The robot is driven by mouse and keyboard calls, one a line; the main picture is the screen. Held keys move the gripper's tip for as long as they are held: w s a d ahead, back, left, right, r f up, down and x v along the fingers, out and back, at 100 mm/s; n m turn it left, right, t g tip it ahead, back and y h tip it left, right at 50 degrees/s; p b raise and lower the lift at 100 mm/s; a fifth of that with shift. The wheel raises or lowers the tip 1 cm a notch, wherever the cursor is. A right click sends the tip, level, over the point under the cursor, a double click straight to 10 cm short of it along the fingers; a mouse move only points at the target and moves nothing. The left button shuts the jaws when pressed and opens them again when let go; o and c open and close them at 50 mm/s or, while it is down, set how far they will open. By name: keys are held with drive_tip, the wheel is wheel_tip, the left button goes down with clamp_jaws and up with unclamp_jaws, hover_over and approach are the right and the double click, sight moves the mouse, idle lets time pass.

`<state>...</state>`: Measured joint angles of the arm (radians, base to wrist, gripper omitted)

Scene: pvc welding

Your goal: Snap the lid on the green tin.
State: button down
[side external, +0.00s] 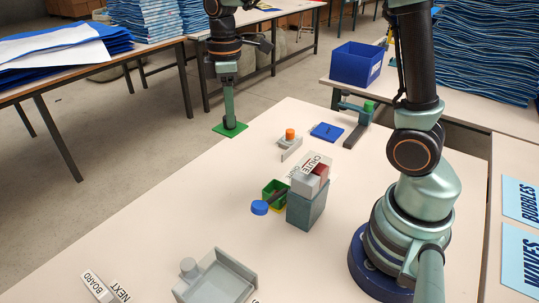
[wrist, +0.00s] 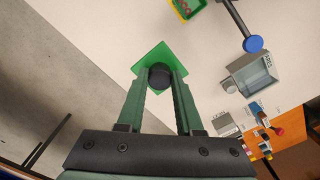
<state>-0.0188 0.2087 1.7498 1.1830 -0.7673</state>
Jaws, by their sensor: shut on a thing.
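My gripper (wrist: 160,77) is shut on the black knob (wrist: 160,76) of a flat, square green lid (wrist: 149,56). In the side view my gripper (side external: 229,120) points down, with the lid (side external: 238,130) under its fingertips, near the table's left edge. The lid looks roughly level and is apart from the tin. The green tin (side external: 268,187) stands open on the table, to the right of and nearer than the lid, with something yellow inside. Part of the tin (wrist: 176,9) shows at the top of the wrist view.
A blue disc (side external: 260,207) on a dark bar juts out beside the tin. A tall grey block (side external: 306,211) with a CHUTE sign (side external: 312,164) stands right of the tin. A grey tray (side external: 221,277) lies in front. Bare tabletop separates the lid and the tin.

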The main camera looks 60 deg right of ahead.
drive_tip(key=shift+s+d+f, duration=0.5)
drive_tip(key=shift+s+f, duration=1.3)
drive_tip(key=shift+f, duration=0.55)
drive_tip(key=shift+s+d+f, duration=0.5)
drive_tip(key=shift+s+f, duration=1.35)
drive_tip(key=shift+f, duration=0.55)
drive_tip(key=shift+s+d+f, duration=0.5)
drive_tip(key=shift+s+f, duration=1.3)
drive_tip(key=shift+f, duration=0.55)
drive_tip(key=shift+f, duration=0.15)
unclamp_jaws()
wheel_tip(320, 180, up, 7)
drive_tip(key=shift+c, duration=0.3)
